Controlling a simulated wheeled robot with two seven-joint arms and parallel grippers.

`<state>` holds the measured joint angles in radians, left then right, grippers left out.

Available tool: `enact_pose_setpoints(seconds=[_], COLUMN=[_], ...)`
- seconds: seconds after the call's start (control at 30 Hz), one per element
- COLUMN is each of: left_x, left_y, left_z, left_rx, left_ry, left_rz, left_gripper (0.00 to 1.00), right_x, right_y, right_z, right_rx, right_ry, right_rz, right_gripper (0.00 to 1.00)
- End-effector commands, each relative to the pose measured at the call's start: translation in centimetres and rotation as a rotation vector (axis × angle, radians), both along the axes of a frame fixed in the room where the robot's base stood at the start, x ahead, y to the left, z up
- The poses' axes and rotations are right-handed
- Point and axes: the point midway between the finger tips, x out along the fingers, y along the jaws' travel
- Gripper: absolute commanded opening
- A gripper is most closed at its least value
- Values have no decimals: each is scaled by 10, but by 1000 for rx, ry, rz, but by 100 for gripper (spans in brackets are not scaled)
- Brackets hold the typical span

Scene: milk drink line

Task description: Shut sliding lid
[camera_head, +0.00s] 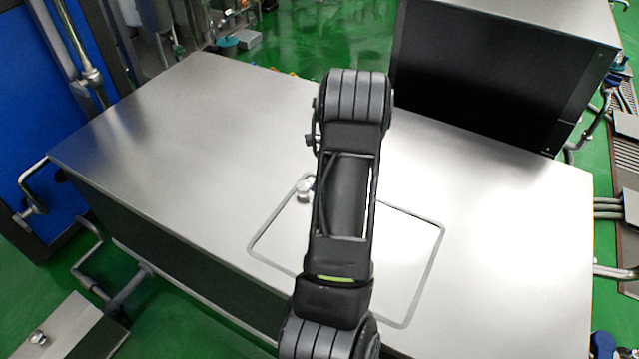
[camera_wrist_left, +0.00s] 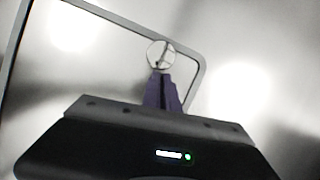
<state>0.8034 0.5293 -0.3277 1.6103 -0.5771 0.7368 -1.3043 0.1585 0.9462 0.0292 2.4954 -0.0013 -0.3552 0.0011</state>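A rounded rectangular grey outline (camera_head: 428,262) is set in the metal worktop. The surface inside it looks like the same bare metal, and I cannot tell how far the lid is slid. A round metal knob (camera_head: 305,188) stands at its far left corner. In the left wrist view the knob (camera_wrist_left: 160,54) sits inside the outline's corner. My left gripper (camera_wrist_left: 163,76) has its purple fingers together, with the tips at the knob's near edge. Contact is unclear. In the head view a dark arm covers the middle of the outline, and no gripper shows there.
The steel worktop (camera_head: 190,130) is otherwise bare, with free room left and right of the outline. A large black-fronted box (camera_head: 490,75) stands behind at the right. A blue panel (camera_head: 50,120) and pipes stand at the left. The floor is green.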

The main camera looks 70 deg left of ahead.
Motion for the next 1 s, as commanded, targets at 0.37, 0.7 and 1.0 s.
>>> enact_pose_setpoints(seconds=[0.37,0.7,1.0], left_x=[31,53,58], left_y=[-18,-37,-42], left_z=[10,76,94], left_rx=[6,2,0], left_ry=[0,-3,0], left_rz=[0,0,1], left_gripper=[0,0,0], right_x=[0,0,0], right_y=[0,0,0], right_z=[0,-7,-8], right_rx=[0,0,0], right_ry=[0,0,-1], right_rz=[0,0,0], right_gripper=[61,61,61])
